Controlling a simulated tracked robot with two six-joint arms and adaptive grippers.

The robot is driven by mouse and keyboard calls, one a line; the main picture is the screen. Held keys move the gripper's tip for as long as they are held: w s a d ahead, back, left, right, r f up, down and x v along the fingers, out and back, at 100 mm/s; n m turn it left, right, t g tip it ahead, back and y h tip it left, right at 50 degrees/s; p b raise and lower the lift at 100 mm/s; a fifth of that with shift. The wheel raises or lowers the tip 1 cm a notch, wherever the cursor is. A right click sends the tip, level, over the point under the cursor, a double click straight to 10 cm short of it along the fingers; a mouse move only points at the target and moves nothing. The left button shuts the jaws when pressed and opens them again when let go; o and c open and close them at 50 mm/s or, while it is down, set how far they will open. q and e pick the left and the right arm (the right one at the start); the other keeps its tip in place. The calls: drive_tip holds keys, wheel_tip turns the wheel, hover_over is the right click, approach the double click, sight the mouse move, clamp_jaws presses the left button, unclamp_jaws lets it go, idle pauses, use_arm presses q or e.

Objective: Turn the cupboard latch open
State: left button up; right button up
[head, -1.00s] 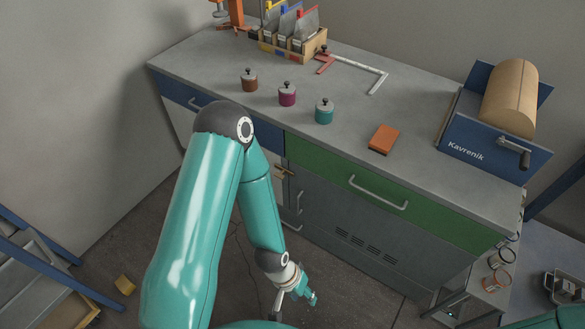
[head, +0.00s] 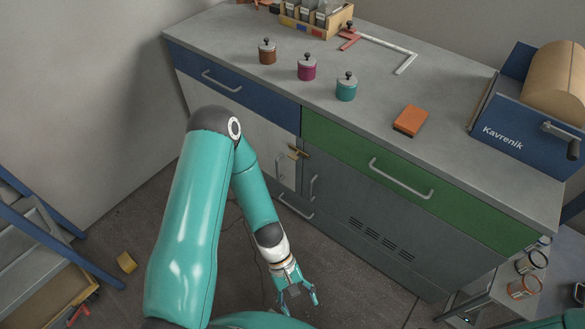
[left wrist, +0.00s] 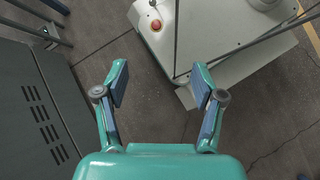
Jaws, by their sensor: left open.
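The brass cupboard latch (head: 297,152) is small in the head view. It sits at the top where the pale cupboard door (head: 255,140) meets the grey cupboard door (head: 345,200), just below the drawers. My left gripper (head: 299,298) is open and empty, low in front of the cupboard and well below and apart from the latch. Its two spread fingers also show in the left wrist view (left wrist: 159,78), with only floor between them. The latch is not in the left wrist view. My right gripper is not in view.
Bar handles (head: 313,187) stand on the doors near the latch. The benchtop (head: 240,55) holds several lidded pots, an orange block (head: 410,120) and a blue roll holder (head: 500,137). A blue-framed rack (head: 40,235) stands at left. Floor before the cupboard is mostly clear.

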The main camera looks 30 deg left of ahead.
use_arm(q)
drive_tip(key=w+d+f+n+t+h+b, duration=0.1)
drive_tip(key=w+f+n+t+h+b, duration=0.3)
drive_tip(key=w+f+n+h+b, duration=0.35)
drive_tip(key=n+t+y+b, duration=1.3)
drive_tip(key=n+t, duration=0.4)
drive_tip(key=t, duration=0.5)
approach(293, 156)
drive_tip(key=x, duration=1)
drive_tip(key=shift+w+f, duration=0.1)
drive_tip(key=shift+f, duration=0.15)
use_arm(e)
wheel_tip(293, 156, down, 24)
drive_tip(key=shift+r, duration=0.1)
